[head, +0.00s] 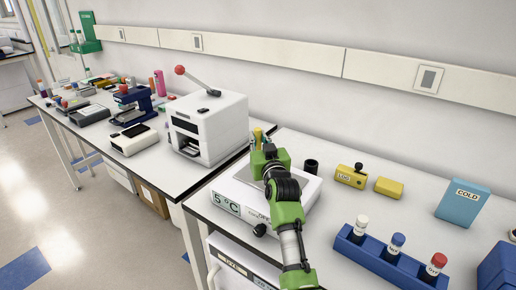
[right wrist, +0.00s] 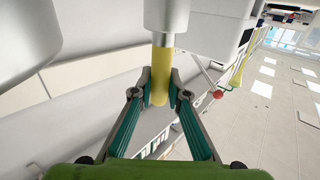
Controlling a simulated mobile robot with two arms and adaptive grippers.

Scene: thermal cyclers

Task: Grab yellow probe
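The yellow probe (right wrist: 161,72) hangs below a white cylinder in the right wrist view, between the fingertips of my right gripper (right wrist: 160,84). The fingers are drawn in close on both sides of it and appear shut on it. In the head view the yellow probe (head: 257,134) shows just beyond my right gripper (head: 262,155), over the white device with a 5 °C display (head: 228,204). My green and black arm hides the fingertips and much of the device top there. My left gripper is not in view.
A white boxy machine (head: 228,128) with a red-knobbed lever stands to the left. The wall is close behind.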

